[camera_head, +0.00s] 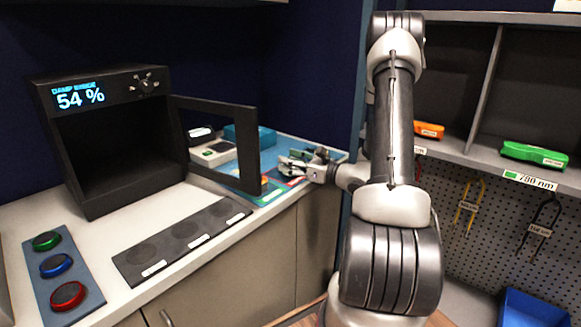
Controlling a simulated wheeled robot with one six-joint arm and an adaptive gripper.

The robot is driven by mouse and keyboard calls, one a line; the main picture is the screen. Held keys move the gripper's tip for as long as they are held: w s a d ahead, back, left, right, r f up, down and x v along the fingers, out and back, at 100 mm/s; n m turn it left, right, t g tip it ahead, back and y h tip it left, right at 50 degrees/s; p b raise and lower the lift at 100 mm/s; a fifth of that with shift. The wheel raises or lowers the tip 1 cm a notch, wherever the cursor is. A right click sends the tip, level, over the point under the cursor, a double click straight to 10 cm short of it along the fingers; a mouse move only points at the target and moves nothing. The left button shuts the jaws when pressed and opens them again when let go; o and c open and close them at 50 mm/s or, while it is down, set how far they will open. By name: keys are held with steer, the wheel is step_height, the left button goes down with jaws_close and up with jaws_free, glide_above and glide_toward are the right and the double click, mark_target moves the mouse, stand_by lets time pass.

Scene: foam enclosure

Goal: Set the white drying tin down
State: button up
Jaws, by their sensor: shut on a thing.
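My gripper (293,164) is over the right end of the counter, just right of the open chamber door. It is shut on the white drying tin, which is too small and too covered by the fingers to make out clearly. I cannot tell whether the tin touches the surface below. A blue mat (265,196) with coloured marks lies on the counter under and beside the gripper.
A black chamber (110,191) reading 54 % stands left, its framed door (220,107) swung open. A dark strip with round pads (133,272) and a panel of green, blue and red buttons (84,315) lie in front. Shelves (470,156) hold orange and green cases at right.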

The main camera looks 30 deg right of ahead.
steer(key=shift+f, duration=0.8)
steer(key=shift+f, duration=0.15)
steer(key=o, duration=1)
steer(key=shift+o, duration=0.2)
